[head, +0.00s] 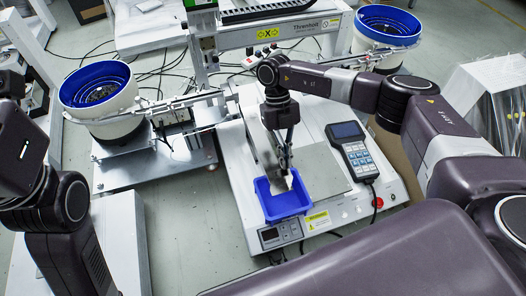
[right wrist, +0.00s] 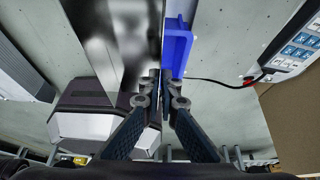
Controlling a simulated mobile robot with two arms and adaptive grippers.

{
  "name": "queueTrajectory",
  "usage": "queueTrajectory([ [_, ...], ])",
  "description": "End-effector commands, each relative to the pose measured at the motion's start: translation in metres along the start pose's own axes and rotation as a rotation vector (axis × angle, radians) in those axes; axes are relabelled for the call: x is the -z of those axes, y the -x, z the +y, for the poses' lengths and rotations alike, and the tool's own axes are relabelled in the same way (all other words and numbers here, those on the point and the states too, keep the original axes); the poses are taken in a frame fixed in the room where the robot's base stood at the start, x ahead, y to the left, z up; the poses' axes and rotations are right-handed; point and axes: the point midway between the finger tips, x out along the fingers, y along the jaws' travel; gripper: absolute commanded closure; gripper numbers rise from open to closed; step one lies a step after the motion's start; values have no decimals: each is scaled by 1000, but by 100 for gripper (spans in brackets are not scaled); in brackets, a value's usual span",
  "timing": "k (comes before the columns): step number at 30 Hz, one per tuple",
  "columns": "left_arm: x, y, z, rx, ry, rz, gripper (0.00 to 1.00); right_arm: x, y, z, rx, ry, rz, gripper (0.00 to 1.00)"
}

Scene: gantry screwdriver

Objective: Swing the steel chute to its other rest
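The steel chute (head: 262,148) is a shiny, narrow metal trough on the white machine in the head view. Its lower end points at the blue bin (head: 286,204) at the machine's front. In the right wrist view the chute (right wrist: 112,40) fills the upper left, with the blue bin (right wrist: 177,45) just right of its edge. My right gripper (head: 284,168) points down at the chute's lower part. In the right wrist view its fingertips (right wrist: 161,76) are close together, one on each side of the chute's thin side wall. My left gripper is out of view.
A grey plate (head: 318,165) lies right of the chute, beside a handheld keypad (head: 355,155). Blue-topped feeder bowls stand at left (head: 98,95) and back right (head: 387,25). A gantry beam (head: 275,33) crosses behind. A red button (head: 379,203) sits at the machine's front right.

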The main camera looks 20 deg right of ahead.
Motion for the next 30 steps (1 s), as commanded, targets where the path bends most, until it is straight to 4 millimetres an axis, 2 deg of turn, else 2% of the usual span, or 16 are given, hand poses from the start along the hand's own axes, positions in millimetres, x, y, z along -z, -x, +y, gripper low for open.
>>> queueTrajectory([
  [15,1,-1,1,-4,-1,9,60,2,15,2,-4,2,55,100],
  [22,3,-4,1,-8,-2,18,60,3,16,2,-5,3,60,100],
  [28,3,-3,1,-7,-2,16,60,3,16,1,-3,2,61,77],
  [30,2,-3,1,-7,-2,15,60,3,16,1,-3,2,62,75],
])
